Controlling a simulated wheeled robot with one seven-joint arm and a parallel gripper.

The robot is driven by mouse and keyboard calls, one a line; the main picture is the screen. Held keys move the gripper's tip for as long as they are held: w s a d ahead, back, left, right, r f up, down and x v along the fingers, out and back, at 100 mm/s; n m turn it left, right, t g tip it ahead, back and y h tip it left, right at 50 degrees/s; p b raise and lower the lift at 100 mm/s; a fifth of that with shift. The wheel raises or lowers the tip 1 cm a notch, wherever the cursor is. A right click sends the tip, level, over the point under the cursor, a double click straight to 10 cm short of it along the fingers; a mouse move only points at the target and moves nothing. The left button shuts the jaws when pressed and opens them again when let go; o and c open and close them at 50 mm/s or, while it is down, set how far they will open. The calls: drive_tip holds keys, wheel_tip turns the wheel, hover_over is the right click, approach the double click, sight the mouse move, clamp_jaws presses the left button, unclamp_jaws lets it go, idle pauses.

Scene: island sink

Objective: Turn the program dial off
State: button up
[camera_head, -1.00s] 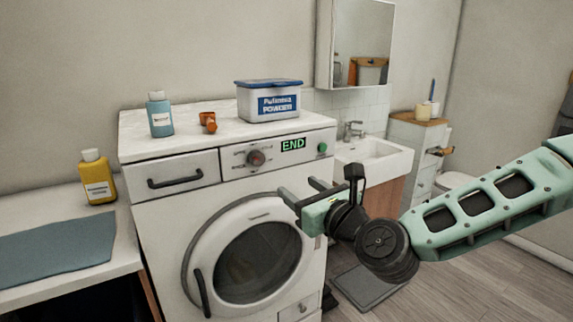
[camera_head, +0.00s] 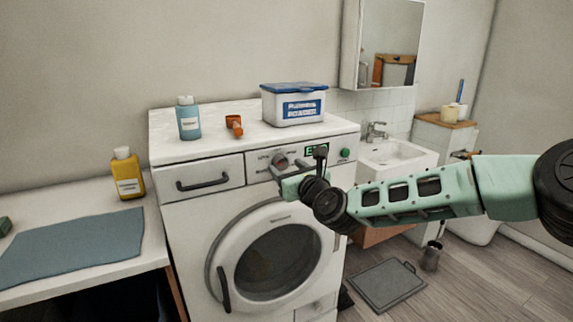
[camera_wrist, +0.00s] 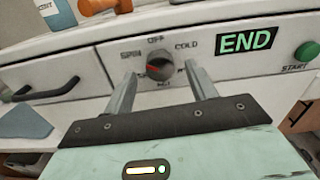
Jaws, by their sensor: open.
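The program dial (camera_head: 280,161) is a grey knob on the white washing machine's (camera_head: 195,246) front panel. In the wrist view the dial (camera_wrist: 158,67) has a reddish mark on its face, with OFF above it, SPIN to the left and COLD to the right; the lower lettering is partly hidden. I cannot tell exactly where the mark points. My gripper (camera_wrist: 160,72) is open and empty, facing the panel, one finger on each side of the dial in that view. I see no clear contact. In the head view my gripper (camera_head: 285,172) is just in front of the dial.
A green-lettered END display (camera_wrist: 247,40) and a green start button (camera_wrist: 306,52) are right of the dial. A drawer handle (camera_head: 204,180) is to its left. A blue bottle (camera_head: 188,119), an orange object (camera_head: 234,126) and a powder box (camera_head: 293,105) stand on top.

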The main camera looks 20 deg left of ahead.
drive_tip(key=shift+w+a, duration=0.35)
drive_tip(key=shift+a, duration=0.1)
drive_tip(key=c, duration=1)
drive_tip(key=shift+f+b, duration=0.1)
drive_tip(key=shift+b, duration=0.2)
